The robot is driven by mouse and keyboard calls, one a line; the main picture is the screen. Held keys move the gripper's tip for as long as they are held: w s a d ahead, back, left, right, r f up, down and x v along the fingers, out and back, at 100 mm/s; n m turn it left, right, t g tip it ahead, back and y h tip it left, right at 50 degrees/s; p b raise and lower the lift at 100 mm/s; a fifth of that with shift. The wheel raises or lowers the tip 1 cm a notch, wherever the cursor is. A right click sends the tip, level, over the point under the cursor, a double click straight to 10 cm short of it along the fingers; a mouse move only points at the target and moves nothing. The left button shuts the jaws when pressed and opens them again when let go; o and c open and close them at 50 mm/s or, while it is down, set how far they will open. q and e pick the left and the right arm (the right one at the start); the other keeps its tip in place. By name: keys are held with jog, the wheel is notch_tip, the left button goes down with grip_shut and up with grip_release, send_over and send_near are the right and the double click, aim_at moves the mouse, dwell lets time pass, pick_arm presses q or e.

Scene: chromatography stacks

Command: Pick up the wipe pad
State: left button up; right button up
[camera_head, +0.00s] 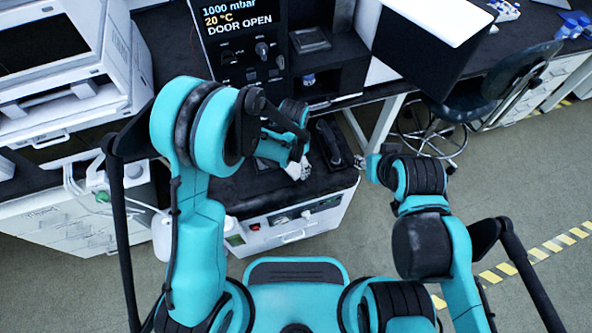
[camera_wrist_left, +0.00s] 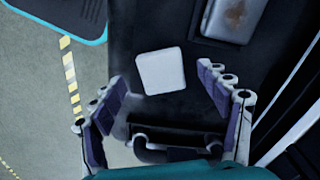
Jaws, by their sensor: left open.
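The wipe pad (camera_wrist_left: 161,71) is a small white square lying flat on a dark surface, in the middle of the left wrist view. My left gripper (camera_wrist_left: 164,84) is open, with one finger on each side below the pad, and nothing is between them. The pad lies just beyond or level with the fingertips; the height gap is hard to tell. In the head view my left gripper (camera_head: 299,169) hangs over the dark top of a white cabinet, and I cannot make out the pad there. My right gripper (camera_head: 366,164) is small and partly hidden, right of the cabinet.
A black handled object (camera_wrist_left: 172,146) lies near the fingers' base in the wrist view. A metal plate with a brown stain (camera_wrist_left: 234,17) lies beyond the pad. In the head view, a black instrument with a display (camera_head: 240,45) stands behind the cabinet (camera_head: 290,232).

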aim_at(294, 169)
pick_arm(q)
notch_tip(294, 169, down, 3)
jog(key=shift+b, duration=0.4)
jog(key=shift+r, duration=0.1)
jog(key=shift+c, duration=0.6)
jog(key=c, duration=0.9)
pick_arm(e)
jog(key=shift+f, duration=0.7)
pick_arm(q)
jog(key=shift+r+p, duration=0.4)
jog(key=shift+r, duration=0.2)
jog(key=r+p, duration=0.1)
jog(key=r, duration=0.1)
jog(key=d+r+p, duration=0.1)
jog(key=r, duration=0.1)
jog(key=shift+d, duration=0.1)
jog(key=d+r+p, duration=0.1)
jog(key=d+r, duration=0.1)
jog(key=d, duration=0.1)
jog(key=w+d+r+p, duration=0.1)
jog(key=d+r, duration=0.1)
jog(key=d, duration=0.2)
jog(key=d+r+p, duration=0.1)
jog(key=d, duration=0.2)
jog(key=shift+w+d+r, duration=0.15)
jog(key=shift+d+r, duration=0.05)
jog(key=shift+r, duration=0.2)
pick_arm(e)
notch_tip(294, 169, up, 6)
jog(key=shift+f, duration=0.15)
